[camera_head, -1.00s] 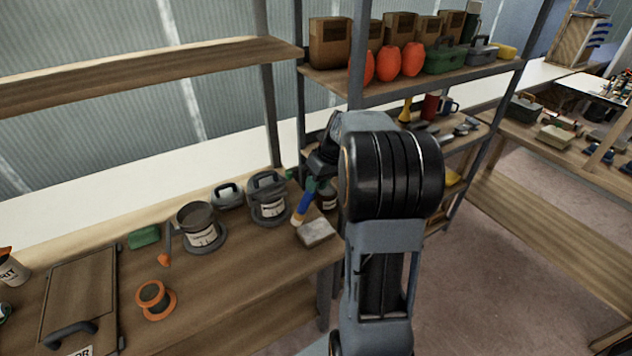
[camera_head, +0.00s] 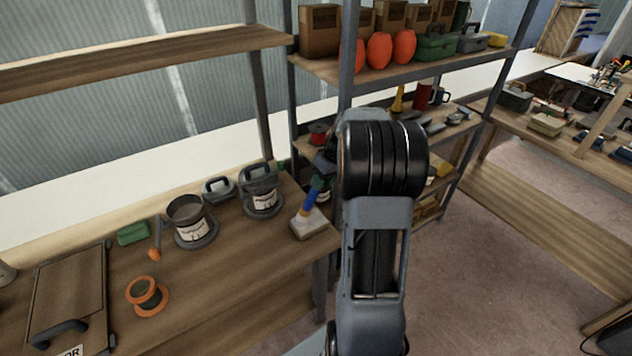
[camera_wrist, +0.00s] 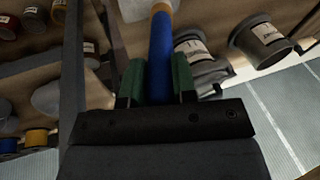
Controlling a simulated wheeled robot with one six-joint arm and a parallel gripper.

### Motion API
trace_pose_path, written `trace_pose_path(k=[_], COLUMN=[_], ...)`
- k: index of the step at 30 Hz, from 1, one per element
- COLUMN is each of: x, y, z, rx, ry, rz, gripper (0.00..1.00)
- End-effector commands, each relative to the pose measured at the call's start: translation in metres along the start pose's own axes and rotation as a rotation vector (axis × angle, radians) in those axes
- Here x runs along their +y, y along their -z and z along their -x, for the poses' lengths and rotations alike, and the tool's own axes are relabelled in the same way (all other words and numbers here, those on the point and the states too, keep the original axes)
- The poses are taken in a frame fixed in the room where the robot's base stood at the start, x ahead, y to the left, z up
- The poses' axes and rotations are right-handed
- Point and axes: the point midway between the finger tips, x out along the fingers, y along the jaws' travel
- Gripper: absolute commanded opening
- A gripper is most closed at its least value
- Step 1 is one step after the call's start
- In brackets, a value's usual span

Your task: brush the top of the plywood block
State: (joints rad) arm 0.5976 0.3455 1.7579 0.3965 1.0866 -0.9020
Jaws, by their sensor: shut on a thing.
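The plywood block (camera_head: 318,228) is a pale slab lying near the right end of the wooden bench; its edge shows at the top of the wrist view (camera_wrist: 133,9). My gripper (camera_wrist: 158,82) has green fingers and is shut on the blue handle of a brush (camera_wrist: 160,48). In the head view the brush (camera_head: 309,201) tilts down from my gripper (camera_head: 320,184), its lower end over the block's top. The bristles are hard to make out, and I cannot tell if they touch the block. My arm hides part of the gripper.
A loaded metal-post shelf (camera_head: 440,66) stands close behind my arm.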

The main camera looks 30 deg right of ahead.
Motion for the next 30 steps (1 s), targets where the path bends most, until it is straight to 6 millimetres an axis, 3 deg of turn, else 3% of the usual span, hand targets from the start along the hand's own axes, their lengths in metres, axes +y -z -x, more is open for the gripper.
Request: trace_pose_path(k=[13, 17, 30], x=[-0.037, -0.043, -0.056], y=[0.002, 0.007, 0.017], z=[-0.011, 0.014, 0.048], rx=[0.001, 0.003, 0.000], ry=[-0.001, -0.003, 0.000], rz=[-0.005, -0.004, 0.003], gripper=[0.02, 0.02, 0.02])
